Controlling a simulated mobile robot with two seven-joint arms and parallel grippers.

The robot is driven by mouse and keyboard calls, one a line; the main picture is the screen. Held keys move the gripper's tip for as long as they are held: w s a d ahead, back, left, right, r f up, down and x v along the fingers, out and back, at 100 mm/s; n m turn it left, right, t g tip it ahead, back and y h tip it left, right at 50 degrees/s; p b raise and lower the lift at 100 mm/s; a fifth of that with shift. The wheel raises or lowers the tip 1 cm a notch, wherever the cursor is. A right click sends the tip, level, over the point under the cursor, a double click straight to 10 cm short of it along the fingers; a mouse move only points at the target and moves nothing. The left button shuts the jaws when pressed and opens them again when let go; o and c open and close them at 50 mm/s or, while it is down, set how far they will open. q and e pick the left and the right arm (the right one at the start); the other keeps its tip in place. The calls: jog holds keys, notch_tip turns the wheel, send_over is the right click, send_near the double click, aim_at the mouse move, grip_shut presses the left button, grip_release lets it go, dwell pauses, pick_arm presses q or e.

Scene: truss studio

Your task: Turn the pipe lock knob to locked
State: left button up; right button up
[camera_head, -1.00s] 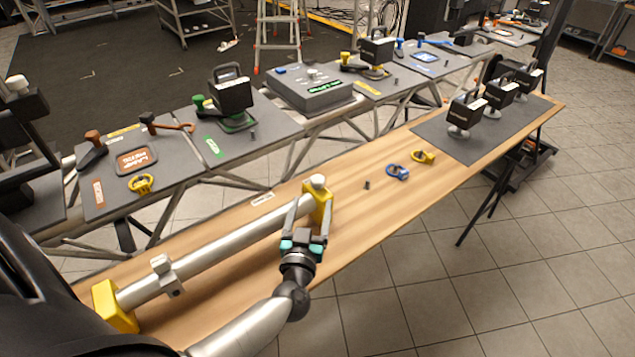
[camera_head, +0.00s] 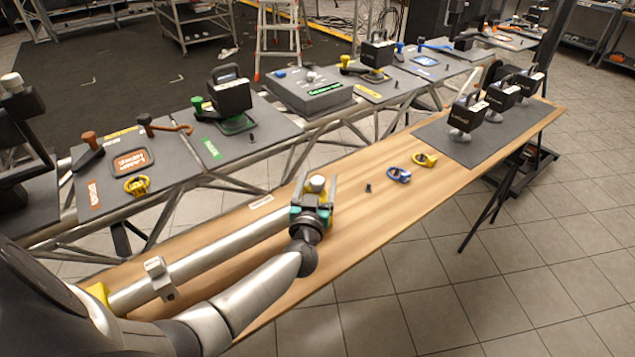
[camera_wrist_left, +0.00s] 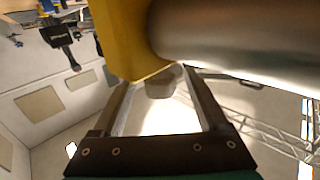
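The pipe lock knob (camera_head: 317,182) is a pale round cap at the far end of a silver pipe (camera_head: 215,252) on the wooden table. The yellow end block under it is mostly hidden by my left gripper in the head view. My left gripper (camera_head: 316,187) is open, with a finger on each side of the knob. In the left wrist view the grey knob (camera_wrist_left: 161,82) shows between the fingertips, beside the yellow block (camera_wrist_left: 122,40) and the pipe (camera_wrist_left: 235,40). I cannot tell if the fingers touch it. My right gripper is not in view.
A grey clamp (camera_head: 159,277) sits on the pipe nearer me. A blue ring piece (camera_head: 398,175), a yellow ring piece (camera_head: 424,159) and a small dark peg (camera_head: 368,188) lie right of the gripper. Black devices stand on a dark mat (camera_head: 488,143) at the far end.

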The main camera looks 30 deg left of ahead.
pick_arm(q)
grip_shut()
dwell(0.4)
jog(key=shift+m+t+h, duration=0.3)
jog(key=shift+m+h, duration=0.1)
jog(key=shift+h, duration=0.2)
jog(key=shift+a+m+h+b, duration=0.1)
jog(key=shift+m+h+b, duration=0.3)
jog(key=shift+m+h, duration=0.5)
jog(key=shift+f+m+t+h+b, duration=0.15)
jog(key=shift+m+t+h+b, duration=0.3)
jog(key=shift+h+b, duration=0.55)
jog(key=shift+m+h+b, duration=0.45)
jog(key=shift+h+b, duration=0.05)
jog(key=shift+h, duration=0.4)
